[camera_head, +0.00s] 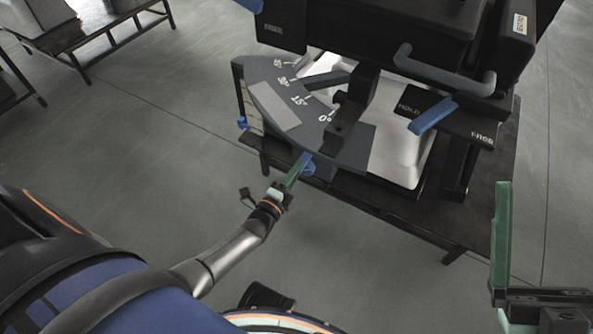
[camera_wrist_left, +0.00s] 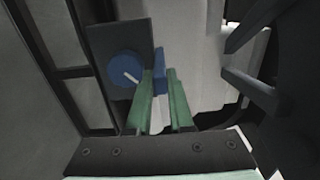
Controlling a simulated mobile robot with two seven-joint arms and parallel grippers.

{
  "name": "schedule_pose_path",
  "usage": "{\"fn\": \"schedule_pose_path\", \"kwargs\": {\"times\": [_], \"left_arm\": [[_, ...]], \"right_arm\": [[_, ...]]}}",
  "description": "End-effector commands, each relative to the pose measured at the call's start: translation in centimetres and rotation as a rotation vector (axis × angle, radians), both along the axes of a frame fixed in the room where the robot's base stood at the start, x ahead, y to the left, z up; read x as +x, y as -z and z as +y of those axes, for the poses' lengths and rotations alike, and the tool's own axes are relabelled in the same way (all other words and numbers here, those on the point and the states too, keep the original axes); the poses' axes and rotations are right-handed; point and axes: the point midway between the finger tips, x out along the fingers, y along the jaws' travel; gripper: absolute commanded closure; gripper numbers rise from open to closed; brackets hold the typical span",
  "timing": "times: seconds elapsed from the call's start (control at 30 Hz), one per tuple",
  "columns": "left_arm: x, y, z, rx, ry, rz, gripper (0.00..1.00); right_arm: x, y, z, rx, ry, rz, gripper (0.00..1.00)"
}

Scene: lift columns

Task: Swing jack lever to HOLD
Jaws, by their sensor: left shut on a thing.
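The dark plate marked HOLD (camera_head: 409,107) is at the right of the machine in the head view. A lever with a blue grip (camera_head: 433,115) lies over this plate, just right of the word HOLD. My left gripper (camera_head: 299,171) is at the front edge of the angle dial, well left of that lever. It is shut on a blue tab (camera_wrist_left: 160,81), which stands between its green fingers in the left wrist view. A round blue knob (camera_wrist_left: 122,76) with a white mark is just left of the fingers. My right gripper (camera_head: 502,240) shows only partly at the lower right.
The grey angle dial (camera_head: 270,72) has marks from 0° to 45°, and a black arm (camera_head: 349,117) points near 0°. A grey bent handle (camera_head: 443,72) and black housings overhang the lever. The black table edge (camera_head: 385,220) runs below. Open floor lies at the left.

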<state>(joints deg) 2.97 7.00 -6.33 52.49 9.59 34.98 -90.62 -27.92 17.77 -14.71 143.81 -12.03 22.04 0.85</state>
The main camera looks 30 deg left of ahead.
Motion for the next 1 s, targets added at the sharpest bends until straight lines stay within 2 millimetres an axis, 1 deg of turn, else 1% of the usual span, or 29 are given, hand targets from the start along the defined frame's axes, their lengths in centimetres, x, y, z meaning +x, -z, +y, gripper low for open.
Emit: {"fn": "schedule_pose_path", "kwargs": {"times": [0.03, 0.3, 0.33, 0.5, 0.6, 1.0], "left_arm": [[-0.16, 0.24, -0.04, -0.001, -0.001, 0.006, 1.00], [-0.14, 0.23, -0.12, -0.002, 0.000, 0.006, 1.00], [-0.14, 0.23, -0.13, -0.002, 0.001, 0.005, 0.78], [-0.08, 0.14, -0.13, -0.002, 0.001, 0.003, 0.59], [-0.05, 0.10, -0.12, -0.002, 0.001, 0.002, 0.50], [-0.05, 0.02, 0.19, 0.000, 0.002, 0.001, 0.50]], "right_arm": [[0.00, 0.02, 0.00, 0.000, 0.000, 0.000, 0.04], [0.00, 0.02, 0.00, 0.001, -0.001, 0.000, 0.04], [-0.01, 0.01, 0.00, 0.001, -0.001, 0.000, 0.04], [-0.01, 0.01, 0.00, 0.001, -0.001, 0.000, 0.04], [-0.01, 0.01, 0.00, 0.001, -0.001, 0.000, 0.04], [0.00, 0.00, -0.01, 0.001, 0.000, 0.000, 0.04]]}}
